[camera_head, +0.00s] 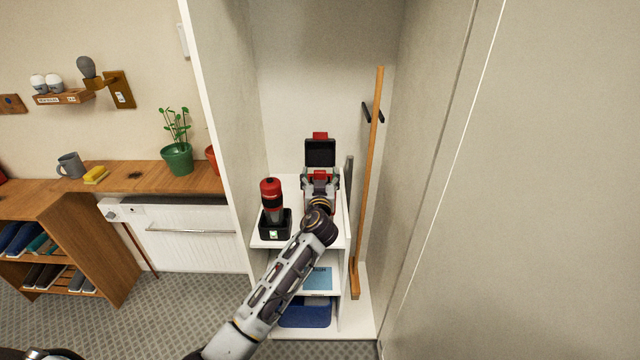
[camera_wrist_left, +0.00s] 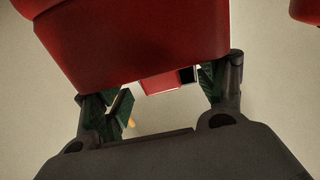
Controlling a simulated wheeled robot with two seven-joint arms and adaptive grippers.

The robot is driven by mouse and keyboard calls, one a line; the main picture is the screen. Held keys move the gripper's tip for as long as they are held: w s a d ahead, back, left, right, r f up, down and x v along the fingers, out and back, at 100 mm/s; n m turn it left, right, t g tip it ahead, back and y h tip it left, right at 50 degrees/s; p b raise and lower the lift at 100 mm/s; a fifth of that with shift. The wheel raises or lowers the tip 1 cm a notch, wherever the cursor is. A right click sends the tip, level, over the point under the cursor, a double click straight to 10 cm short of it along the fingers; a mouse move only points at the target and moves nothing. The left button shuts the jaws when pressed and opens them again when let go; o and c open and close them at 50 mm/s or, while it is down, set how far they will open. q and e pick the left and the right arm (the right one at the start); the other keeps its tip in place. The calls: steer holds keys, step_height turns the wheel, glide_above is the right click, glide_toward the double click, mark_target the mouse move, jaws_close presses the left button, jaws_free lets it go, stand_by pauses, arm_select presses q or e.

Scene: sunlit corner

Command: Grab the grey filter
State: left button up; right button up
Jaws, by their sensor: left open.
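I cannot make out a thing that is surely the grey filter. A grey rounded piece (camera_head: 86,67) sits on a wooden wall bracket at the upper left, far from my arm. My left gripper (camera_head: 320,182) is inside the white cupboard, above the top shelf, in front of a black and red device (camera_head: 320,152). In the left wrist view its fingers (camera_wrist_left: 160,92) are apart. A large red body (camera_wrist_left: 130,40) fills the top of that view and hides much of the space between the fingers; I cannot tell whether they touch it. My right gripper is not in view.
A red and black canister (camera_head: 271,195) stands in a dark holder left of my gripper. A wooden pole (camera_head: 368,180) leans at the right. The cupboard's left wall (camera_head: 225,120) separates it from a wooden counter (camera_head: 130,183) with a potted plant (camera_head: 177,158).

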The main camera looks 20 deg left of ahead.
arm_select(q)
steer(key=shift+x, duration=0.95)
steer(key=c, duration=1.2)
steer(key=shift+o, duration=0.2)
steer(key=shift+r, duration=0.1)
steer(key=shift+r, duration=4.95)
